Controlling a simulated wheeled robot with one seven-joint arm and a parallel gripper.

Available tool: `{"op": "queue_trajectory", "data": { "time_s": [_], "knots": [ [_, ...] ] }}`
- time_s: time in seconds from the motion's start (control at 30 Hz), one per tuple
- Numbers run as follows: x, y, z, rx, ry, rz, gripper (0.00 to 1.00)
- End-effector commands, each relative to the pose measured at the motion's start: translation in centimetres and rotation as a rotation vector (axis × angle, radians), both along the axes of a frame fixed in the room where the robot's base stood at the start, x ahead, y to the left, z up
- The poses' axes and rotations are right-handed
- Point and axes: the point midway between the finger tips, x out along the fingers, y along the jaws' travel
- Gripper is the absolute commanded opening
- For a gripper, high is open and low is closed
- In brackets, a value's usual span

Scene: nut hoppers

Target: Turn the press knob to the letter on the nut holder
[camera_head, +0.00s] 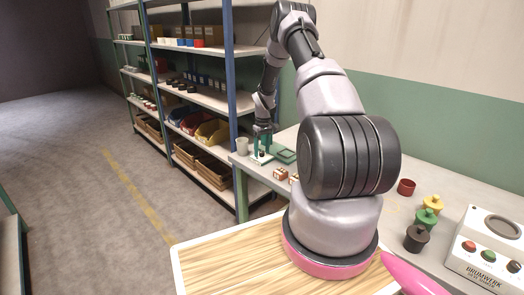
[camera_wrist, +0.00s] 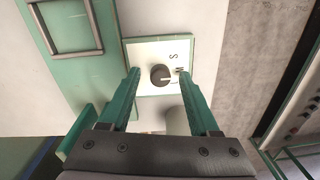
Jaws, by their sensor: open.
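In the wrist view a dark round knob (camera_wrist: 160,75) sits on a white plate (camera_wrist: 146,53) with a green edge. Letters, which look like S, M and L, stand along its right side. The knob's pale mark points right, roughly at the middle letter. My gripper (camera_wrist: 158,72) is open, its green fingers on either side of the knob with gaps; I cannot tell whether they reach its height. In the head view my gripper (camera_head: 263,133) is above the green-and-white press (camera_head: 261,159) on the bench. I cannot make out a nut holder or its letter.
A grey cup (camera_head: 242,146) stands beside the press; a green frame (camera_head: 285,156) lies on its other side. Small brown-and-white blocks (camera_head: 280,174) are nearer. A red cup (camera_head: 406,187), several coloured lidded pots (camera_head: 425,218) and a machine (camera_head: 485,250) stand right. Shelves (camera_head: 205,95) are behind.

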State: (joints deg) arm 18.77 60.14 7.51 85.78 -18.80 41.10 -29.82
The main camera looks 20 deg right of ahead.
Motion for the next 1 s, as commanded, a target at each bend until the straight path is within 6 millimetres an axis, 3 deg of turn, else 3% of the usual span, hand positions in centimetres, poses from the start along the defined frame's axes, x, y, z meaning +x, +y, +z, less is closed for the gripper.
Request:
{"op": "queue_trajectory", "data": {
  "time_s": [0.07,0.1,0.23,0.27,0.67,1.0],
  "knots": [
    [0.0,0.0,0.01,0.0,0.0,0.0,0.62],
    [0.0,0.0,0.02,0.0,0.0,0.0,0.54],
    [0.0,0.0,0.02,0.0,0.0,0.0,0.05],
    [-0.01,0.0,0.03,0.0,0.0,0.0,0.0],
    [-0.02,0.0,0.04,0.0,0.001,-0.057,0.0],
    [-0.06,0.04,0.03,0.0,0.001,-0.302,0.0]
  ]
}}
